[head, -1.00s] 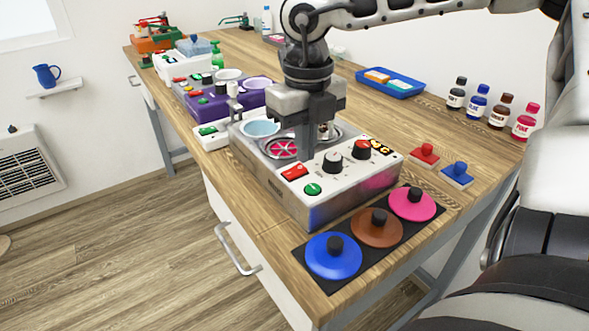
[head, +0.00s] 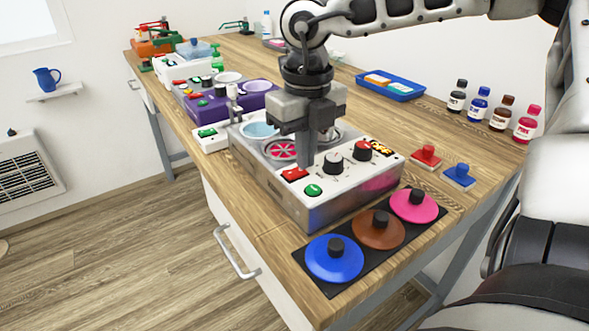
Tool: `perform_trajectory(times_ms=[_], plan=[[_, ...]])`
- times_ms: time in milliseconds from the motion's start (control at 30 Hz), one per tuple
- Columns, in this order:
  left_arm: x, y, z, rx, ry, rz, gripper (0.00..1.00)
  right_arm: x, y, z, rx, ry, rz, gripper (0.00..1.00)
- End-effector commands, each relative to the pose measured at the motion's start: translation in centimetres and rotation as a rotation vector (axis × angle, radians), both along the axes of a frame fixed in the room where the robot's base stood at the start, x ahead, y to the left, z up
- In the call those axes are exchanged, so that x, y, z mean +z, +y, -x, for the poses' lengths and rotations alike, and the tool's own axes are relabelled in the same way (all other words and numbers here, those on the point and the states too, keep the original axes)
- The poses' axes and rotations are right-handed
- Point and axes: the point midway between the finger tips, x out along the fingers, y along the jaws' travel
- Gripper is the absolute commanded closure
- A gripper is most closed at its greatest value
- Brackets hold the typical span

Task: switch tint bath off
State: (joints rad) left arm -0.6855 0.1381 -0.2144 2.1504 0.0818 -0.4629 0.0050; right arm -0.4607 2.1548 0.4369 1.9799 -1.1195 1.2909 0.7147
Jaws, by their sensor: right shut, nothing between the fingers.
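The tint bath (head: 318,213) is a silver box with a pale front panel near the middle of the bench. Its panel has a red rocker switch (head: 294,174), a green round button (head: 313,190) and two black knobs. Wells in its top include a light-blue one (head: 259,130) and one with a pink patterned disc (head: 282,150). My right gripper (head: 305,165) is shut and empty, pointing down with its fingertips just beside the red switch. I cannot tell whether they touch it. The gripper hides part of the wells. My left gripper is out of view.
Blue, brown and pink lids (head: 378,229) lie on a black mat in front. Red (head: 426,157) and blue (head: 459,175) knobbed blocks are at right, with several bottles (head: 479,104) behind. A purple machine (head: 215,106) stands beyond the bath, and a blue tray (head: 390,86) behind it.

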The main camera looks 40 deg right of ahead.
Motion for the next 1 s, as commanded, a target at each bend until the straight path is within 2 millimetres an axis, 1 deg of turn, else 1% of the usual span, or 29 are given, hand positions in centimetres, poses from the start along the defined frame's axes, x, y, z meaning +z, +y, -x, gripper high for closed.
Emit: perform_trajectory(times_ms=[800, 900, 1000], plan=[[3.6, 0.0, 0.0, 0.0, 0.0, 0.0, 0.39, 6.5, 0.0, 0.0, -0.001, -0.001, 0.002, 1.0], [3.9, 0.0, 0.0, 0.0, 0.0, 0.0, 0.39, 7.0, 0.0, 0.0, -0.001, -0.001, 0.002, 1.0], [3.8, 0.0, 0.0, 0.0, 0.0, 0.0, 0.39, 7.0, 0.0, 0.0, -0.001, 0.0, 0.001, 1.0]])
